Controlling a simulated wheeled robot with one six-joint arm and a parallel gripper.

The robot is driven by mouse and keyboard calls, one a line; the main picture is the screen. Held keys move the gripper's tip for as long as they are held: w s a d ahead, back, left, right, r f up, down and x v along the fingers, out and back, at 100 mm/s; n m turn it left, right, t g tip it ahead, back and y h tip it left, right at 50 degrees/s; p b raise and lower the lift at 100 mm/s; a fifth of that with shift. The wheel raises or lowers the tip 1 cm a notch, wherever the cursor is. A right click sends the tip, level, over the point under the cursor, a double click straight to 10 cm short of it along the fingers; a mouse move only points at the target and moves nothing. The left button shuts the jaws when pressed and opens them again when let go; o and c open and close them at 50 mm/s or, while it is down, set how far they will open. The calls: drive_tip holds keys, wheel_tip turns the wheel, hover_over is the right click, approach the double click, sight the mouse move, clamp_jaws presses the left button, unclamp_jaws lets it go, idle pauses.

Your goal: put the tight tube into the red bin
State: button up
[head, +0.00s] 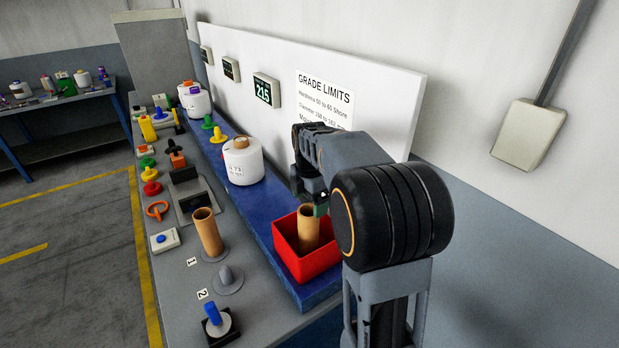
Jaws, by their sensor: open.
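A tan tube (309,232) stands nearly upright inside the red bin (335,262), with its top above the rim. My gripper (321,204) is just above the bin, next to the top of this tube. My arm hides part of the jaws; they are open. Another tan tube (207,234) stands, slightly tilted, on the bench at the position marked 1. The spindle (226,279) at the position marked 2 is bare.
Coloured knobs, a scale-like device (193,201) and a blue-topped stand (213,318) crowd the grey bench. A wall panel reads GRADE LIMITS (325,98), and a display (265,91) reads 215.

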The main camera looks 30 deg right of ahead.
wheel_tip(320, 180, up, 8)
drive_tip(key=s+a+f+m+t, duration=0.2)
drive_tip(key=s+a+m, duration=0.3)
drive_tip(key=s+m, duration=0.3)
drive_tip(key=s+a+f+m+t, duration=0.2)
drive_tip(key=s+a+f+m, duration=0.3)
drive_tip(key=s+m, duration=0.3)
drive_tip(key=m, duration=0.4)
drive_tip(key=shift+s+t, duration=0.25)
drive_tip(key=shift+t, duration=0.15)
drive_tip(key=shift+d+b, duration=0.1)
drive_tip(key=shift+b, duration=0.25)
drive_tip(key=shift+f, duration=0.2)
